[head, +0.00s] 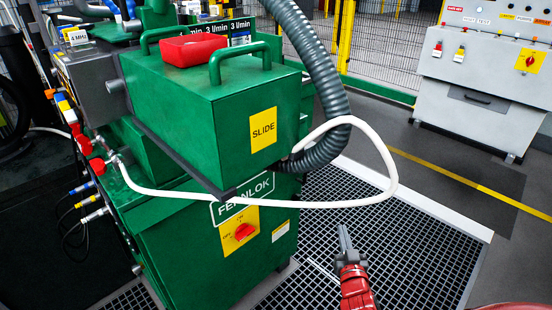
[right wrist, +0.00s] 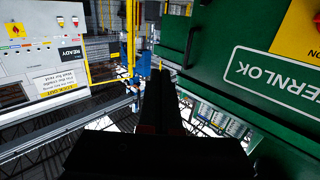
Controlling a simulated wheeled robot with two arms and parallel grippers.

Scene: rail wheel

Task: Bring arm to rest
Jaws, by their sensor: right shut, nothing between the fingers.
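My right gripper (head: 345,240) is in the lower middle of the head view, on a red arm that comes in from the bottom edge. Its grey fingers are together with nothing between them, above the floor grating. It is to the right of the green machine (head: 170,120) and apart from it in the picture. In the right wrist view the dark gripper (right wrist: 165,85) points up the picture, with the green machine (right wrist: 225,50) on the right. My left gripper is not in the head view.
A white hose (head: 290,203) loops out from the machine above my right gripper. A thick grey corrugated hose (head: 318,70) hangs behind it. A grey control cabinet (head: 470,85) stands at the back right. Open floor grating (head: 400,250) lies right of the machine.

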